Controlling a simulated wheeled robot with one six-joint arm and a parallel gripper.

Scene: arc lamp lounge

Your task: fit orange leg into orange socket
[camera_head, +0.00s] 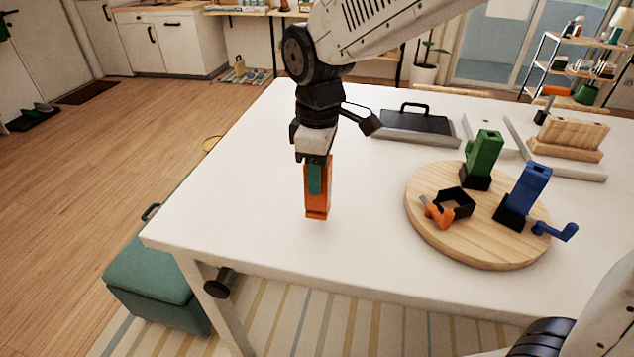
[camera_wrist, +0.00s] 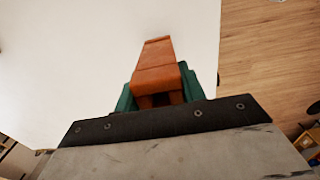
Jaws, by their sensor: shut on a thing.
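My gripper (camera_head: 315,178) is shut on the orange leg (camera_head: 317,212) and holds it roughly upright over the left part of the white table. In the wrist view the orange leg (camera_wrist: 158,75) sits between my green fingertips. I cannot tell whether its lower end touches the table. The orange socket (camera_head: 458,204) is an open black square collar with an orange lever (camera_head: 437,214) on the round wooden board (camera_head: 480,250), to the right of my gripper. A green leg (camera_head: 484,153) and a blue leg (camera_head: 527,187) stand in black sockets on the same board, the blue one tilted.
The white table (camera_head: 270,240) is bare between my gripper and the board. A grey tray-like case with a black handle (camera_head: 415,122) and a wooden block rack (camera_head: 570,135) stand at the back. A blue lever (camera_head: 560,232) sticks out past the board's right edge.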

